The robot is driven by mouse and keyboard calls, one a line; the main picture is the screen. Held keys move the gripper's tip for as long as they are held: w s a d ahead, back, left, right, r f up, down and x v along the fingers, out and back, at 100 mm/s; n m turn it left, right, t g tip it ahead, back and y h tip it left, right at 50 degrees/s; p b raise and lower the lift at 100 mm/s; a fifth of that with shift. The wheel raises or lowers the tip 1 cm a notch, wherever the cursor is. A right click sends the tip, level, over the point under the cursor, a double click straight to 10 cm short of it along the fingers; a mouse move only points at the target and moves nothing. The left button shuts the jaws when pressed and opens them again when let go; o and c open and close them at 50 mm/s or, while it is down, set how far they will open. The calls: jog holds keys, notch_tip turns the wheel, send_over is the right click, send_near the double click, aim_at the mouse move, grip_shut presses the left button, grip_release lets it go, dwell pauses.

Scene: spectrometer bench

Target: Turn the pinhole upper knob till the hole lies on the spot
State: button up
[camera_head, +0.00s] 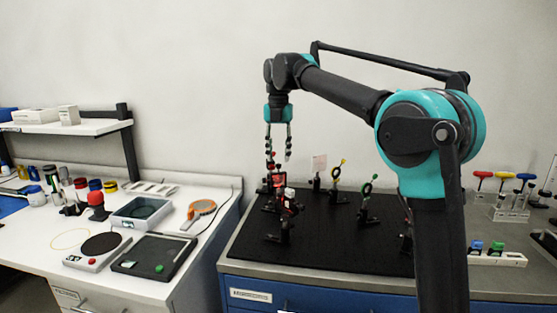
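My gripper (279,157) points straight down at the left of the black breadboard (330,235). Its two fingers are apart with a gap between them, and I see nothing between the tips. Below it stands a cluster of small dark optic mounts with red parts. I cannot tell which one is the pinhole. Its upper knob, hole and the light spot are too small to make out.
A white card (319,163) and mounts with a yellow-topped ring (337,177) and a green-topped ring (367,190) stand to the right. Coloured-handle drivers (502,180) are in a rack at far right. A white side bench (170,240) holds several tools at left.

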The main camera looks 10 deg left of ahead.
aim_at(279, 166)
jog(key=shift+f, duration=1.15)
jog(key=shift+c, duration=0.6)
grip_shut()
